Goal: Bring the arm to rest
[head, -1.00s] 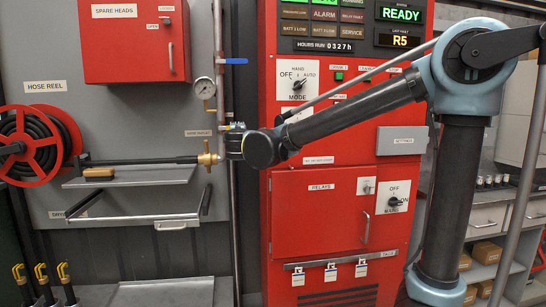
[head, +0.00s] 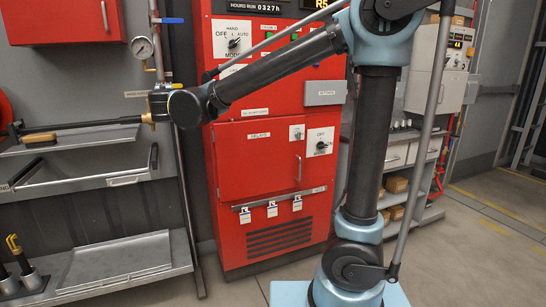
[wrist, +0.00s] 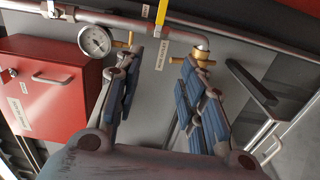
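My arm reaches left across the red pump cabinet. In the head view my gripper (head: 160,104) is small and partly hidden by my wrist, close to the water outlet pipe. In the wrist view my gripper (wrist: 160,72) is open, its two blue-padded fingers well apart with nothing held between them. A brass fitting (wrist: 202,58) shows just beyond the right fingertip; I cannot tell whether they touch.
The red cabinet (head: 255,165) stands behind my arm. A pressure gauge (wrist: 95,40) and yellow-handled valve (wrist: 161,14) are near the gripper. A red box (wrist: 48,85) hangs on the wall. A metal shelf (head: 115,262) is below. Open floor (head: 490,235) lies right.

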